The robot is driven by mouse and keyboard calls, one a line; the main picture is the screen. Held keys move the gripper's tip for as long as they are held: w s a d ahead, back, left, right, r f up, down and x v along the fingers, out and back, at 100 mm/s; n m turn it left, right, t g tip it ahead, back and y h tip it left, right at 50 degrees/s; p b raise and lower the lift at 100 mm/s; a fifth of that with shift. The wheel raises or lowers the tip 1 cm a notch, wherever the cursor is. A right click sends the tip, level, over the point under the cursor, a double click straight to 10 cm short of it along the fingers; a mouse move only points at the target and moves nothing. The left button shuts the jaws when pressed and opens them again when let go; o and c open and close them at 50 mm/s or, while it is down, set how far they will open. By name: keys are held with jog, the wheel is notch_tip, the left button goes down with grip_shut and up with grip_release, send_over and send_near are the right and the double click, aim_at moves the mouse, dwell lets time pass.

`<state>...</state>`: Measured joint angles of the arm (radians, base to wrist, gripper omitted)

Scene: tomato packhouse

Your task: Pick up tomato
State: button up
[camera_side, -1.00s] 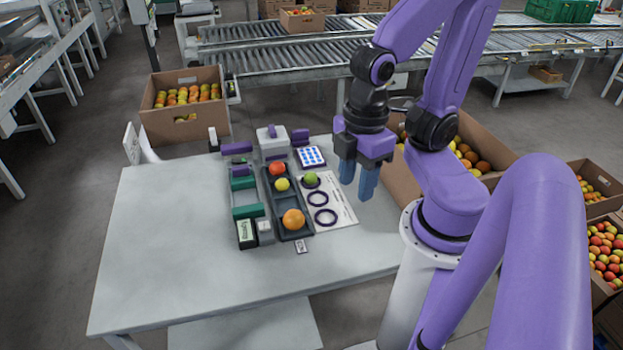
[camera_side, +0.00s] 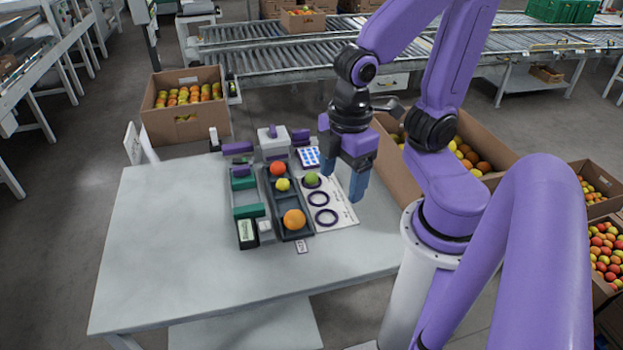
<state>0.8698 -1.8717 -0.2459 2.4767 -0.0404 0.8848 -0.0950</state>
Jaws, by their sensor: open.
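Several round fruits lie on the table. A red tomato (camera_side: 278,168) sits at the far end of a dark tray (camera_side: 279,203). A small yellow fruit (camera_side: 283,185) is just in front of it, and a larger orange fruit (camera_side: 294,219) is at the near end. A green fruit (camera_side: 312,179) rests on the far ring of a white card (camera_side: 341,208). My gripper (camera_side: 343,178) is open and empty, its blue fingers pointing down right of the green fruit. It appears above the card, apart from all the fruits.
A grey and green rack (camera_side: 248,212) stands left of the tray. A blue-dotted card (camera_side: 309,157) lies behind the green fruit. A large fruit carton (camera_side: 391,179) stands right of my gripper. The table's left side (camera_side: 165,235) is clear.

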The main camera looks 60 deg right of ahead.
jog(key=w+d+f+n+h, duration=0.1)
jog(key=w+d+f, duration=0.15)
jog(key=w, duration=0.85)
jog(key=n+h, duration=0.2)
jog(key=n, duration=0.2)
send_over(311, 174)
jog(key=a, duration=0.2)
jog(key=a+x, duration=0.1)
jog(key=x, duration=0.5)
jog(key=a+x, duration=0.2)
jog(key=x, duration=0.5)
jog(key=a+f+x, duration=0.1)
jog(key=x, duration=0.6)
jog(key=shift+s+a+f, duration=0.1)
jog(key=shift+a, duration=0.25)
jog(key=shift+s+x, duration=0.2)
jog(key=shift+x, duration=1.1)
jog(key=shift+s+x, duration=0.2)
jog(key=shift+x, duration=1.05)
jog(key=shift+c, duration=0.2)
jog(key=c, duration=0.8)
